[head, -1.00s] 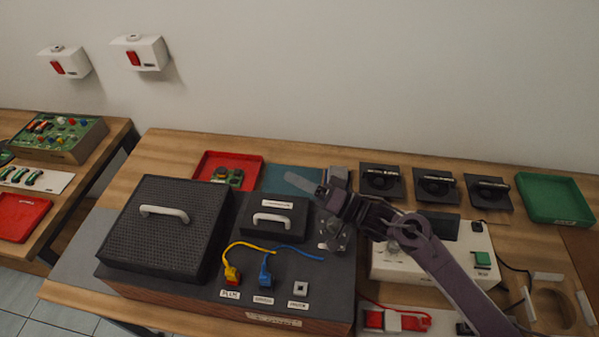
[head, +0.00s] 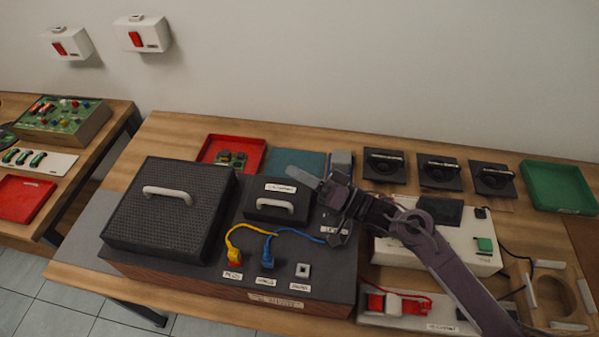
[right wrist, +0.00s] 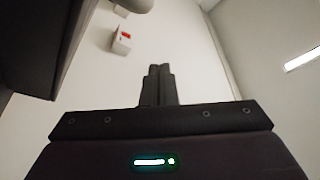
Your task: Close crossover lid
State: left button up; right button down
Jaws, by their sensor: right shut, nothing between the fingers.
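The crossover lid is taken to be the small black lid (head: 262,213) with a pale handle (head: 270,204) on the dark-topped hi-fi box (head: 205,275). It appears to lie down over its place; I cannot tell whether it is fully flush. My right gripper (head: 303,179) is shut and empty, just behind and to the right of the lid, pointing left. In the right wrist view its closed fingers (right wrist: 157,85) show against the wall. A dark shape with a rounded grey piece fills that view's upper left; it may be the lid and handle. My left gripper is not in view.
A larger black mesh panel (head: 165,228) with a pale handle lies left on the box. Yellow (head: 233,250) and blue (head: 268,252) plugs with wires are in front. A white device (head: 440,245) stands right, under my arm. A red tray (head: 215,145) and several speaker drivers lie behind.

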jog(key=shift+r, duration=0.1)
notch_tip(320, 180, up, 4)
jog(key=p, duration=0.4)
jog(key=d+f+b, duration=0.1)
jog(key=d, duration=0.2)
jog(key=s+d+f+b, duration=0.1)
jog(key=d+b, duration=0.1)
jog(key=d, duration=0.1)
jog(key=d+f+b, duration=0.1)
jog(key=d, duration=0.1)
jog(key=shift+s+d+f+b, duration=0.3)
jog(key=shift+d+f+b, duration=0.05)
jog(key=shift+d+f, duration=0.05)
jog(key=shift+s+d, duration=0.1)
jog(key=shift+d, duration=0.15)
